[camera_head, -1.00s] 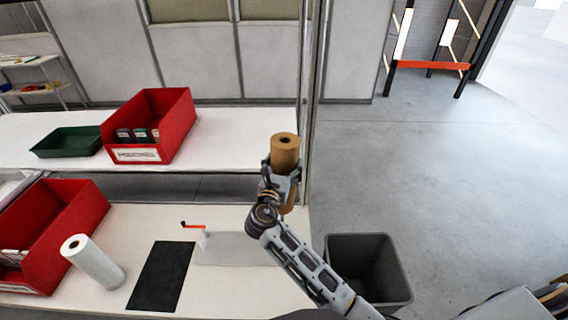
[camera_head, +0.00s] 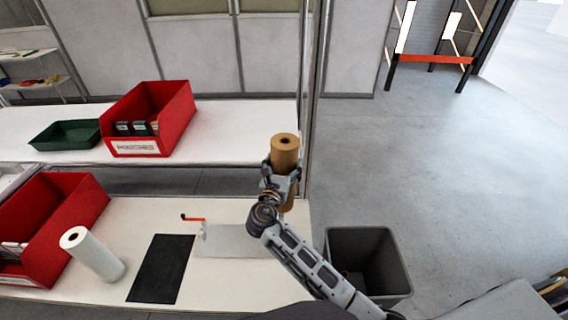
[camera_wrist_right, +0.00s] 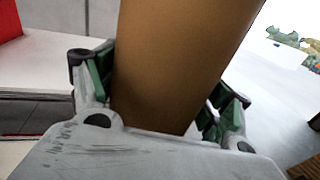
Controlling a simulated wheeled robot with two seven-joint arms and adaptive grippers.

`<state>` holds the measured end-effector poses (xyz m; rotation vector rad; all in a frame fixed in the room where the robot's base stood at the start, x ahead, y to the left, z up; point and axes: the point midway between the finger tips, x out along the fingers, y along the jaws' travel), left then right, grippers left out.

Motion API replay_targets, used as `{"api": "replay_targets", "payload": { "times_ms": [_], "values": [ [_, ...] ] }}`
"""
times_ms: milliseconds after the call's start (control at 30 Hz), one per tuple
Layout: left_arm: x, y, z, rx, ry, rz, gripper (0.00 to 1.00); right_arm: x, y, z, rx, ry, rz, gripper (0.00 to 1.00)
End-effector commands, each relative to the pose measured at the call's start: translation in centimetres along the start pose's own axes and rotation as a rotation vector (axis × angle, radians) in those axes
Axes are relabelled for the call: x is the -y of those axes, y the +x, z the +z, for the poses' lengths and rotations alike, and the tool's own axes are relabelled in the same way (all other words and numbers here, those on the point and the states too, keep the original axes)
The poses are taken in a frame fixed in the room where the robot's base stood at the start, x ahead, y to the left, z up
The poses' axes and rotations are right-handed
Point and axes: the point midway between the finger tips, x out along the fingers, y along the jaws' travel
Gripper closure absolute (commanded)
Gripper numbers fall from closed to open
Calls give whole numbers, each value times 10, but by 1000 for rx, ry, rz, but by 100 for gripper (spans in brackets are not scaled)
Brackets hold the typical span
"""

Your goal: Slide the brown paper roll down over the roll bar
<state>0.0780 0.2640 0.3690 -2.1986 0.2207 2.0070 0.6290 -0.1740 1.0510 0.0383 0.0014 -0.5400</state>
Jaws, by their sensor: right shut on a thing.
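The brown paper roll (camera_head: 285,145) is upright in the head view, with a dark core hole in its top end. My right gripper (camera_head: 280,172) is shut around it, and part of the roll shows below the fingers. In the right wrist view the roll (camera_wrist_right: 180,65) stands between the green-padded fingers (camera_wrist_right: 165,100). The roll appears at the right end of the near white table; its height above the table is unclear. I cannot make out the roll bar; it may be hidden behind the roll or arm. My left gripper is not in view.
The near white table (camera_head: 215,290) holds a white roll (camera_head: 93,254), a black mat (camera_head: 161,269), a red-handled fixture (camera_head: 203,228) and a red bin (camera_head: 75,205). A grey waste bin (camera_head: 385,265) stands right of the table. A metal post (camera_head: 311,100) rises behind the roll.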

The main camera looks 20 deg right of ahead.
Motion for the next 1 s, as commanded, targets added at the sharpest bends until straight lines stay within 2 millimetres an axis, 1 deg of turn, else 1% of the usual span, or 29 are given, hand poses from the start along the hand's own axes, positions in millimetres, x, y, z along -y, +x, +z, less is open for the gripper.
{"api": "replay_targets", "payload": {
  "times_ms": [1000],
  "values": [
    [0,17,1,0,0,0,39,0,0,-35,5,2,1,93]
  ]
}}
